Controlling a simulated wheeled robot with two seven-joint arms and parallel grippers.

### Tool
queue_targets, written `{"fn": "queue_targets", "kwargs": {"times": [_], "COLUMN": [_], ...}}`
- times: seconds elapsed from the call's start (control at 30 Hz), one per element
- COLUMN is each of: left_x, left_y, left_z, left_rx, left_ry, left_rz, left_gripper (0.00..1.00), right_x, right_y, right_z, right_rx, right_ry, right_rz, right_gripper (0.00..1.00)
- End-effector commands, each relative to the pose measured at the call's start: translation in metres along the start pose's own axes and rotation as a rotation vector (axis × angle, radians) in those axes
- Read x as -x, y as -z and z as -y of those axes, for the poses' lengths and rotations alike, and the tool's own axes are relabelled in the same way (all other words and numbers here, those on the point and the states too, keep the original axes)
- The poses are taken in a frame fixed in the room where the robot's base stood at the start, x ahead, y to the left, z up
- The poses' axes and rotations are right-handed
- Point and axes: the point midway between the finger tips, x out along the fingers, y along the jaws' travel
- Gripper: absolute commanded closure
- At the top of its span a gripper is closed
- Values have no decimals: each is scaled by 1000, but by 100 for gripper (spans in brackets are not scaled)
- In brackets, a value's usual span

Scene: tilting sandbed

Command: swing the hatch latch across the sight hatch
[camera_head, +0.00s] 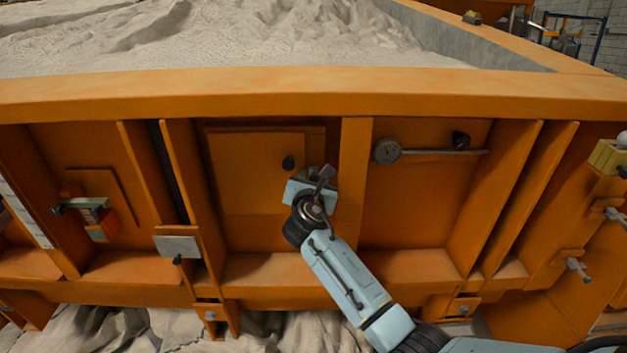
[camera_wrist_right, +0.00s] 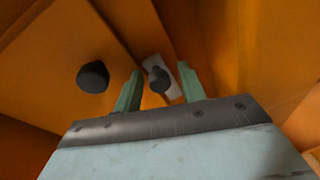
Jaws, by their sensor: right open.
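The sight hatch (camera_head: 255,175) is an orange panel in the sandbed's side wall, with a black knob (camera_head: 288,162) near its upper right. My right gripper (camera_head: 316,174) is at the hatch's right edge, beside the upright rib. In the right wrist view its two green fingers (camera_wrist_right: 159,88) are open. A small pale plate with a dark knob, apparently the hatch latch (camera_wrist_right: 161,78), shows between the fingertips; I cannot tell whether they touch it. The hatch's black knob (camera_wrist_right: 93,76) is left of the fingers. In the head view my gripper mostly hides the latch. My left gripper is not in view.
An upright orange rib (camera_head: 353,190) stands just right of my gripper. Beyond it a grey disc with a rod (camera_head: 387,151) is on the neighbouring panel. The thick top rim (camera_head: 300,92) overhangs above, with sand behind it. A lower ledge (camera_head: 260,268) runs below the hatch.

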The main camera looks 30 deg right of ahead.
Motion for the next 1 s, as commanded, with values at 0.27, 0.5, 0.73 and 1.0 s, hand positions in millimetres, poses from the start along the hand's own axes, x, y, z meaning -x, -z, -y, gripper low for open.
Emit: {"fn": "queue_targets", "kwargs": {"times": [0.27,0.5,0.73,1.0], "left_x": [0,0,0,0], "left_y": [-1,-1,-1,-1], "left_z": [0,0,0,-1], "left_rx": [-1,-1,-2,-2], "left_ry": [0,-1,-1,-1], "left_rz": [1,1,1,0], "left_gripper": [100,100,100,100], "right_x": [0,0,0,-2], "right_y": [0,0,0,0], "right_z": [0,0,1,1], "right_rx": [0,0,2,9], "right_ry": [1,1,3,8], "right_rz": [0,0,0,1], "right_gripper": [81,100,100,100]}}
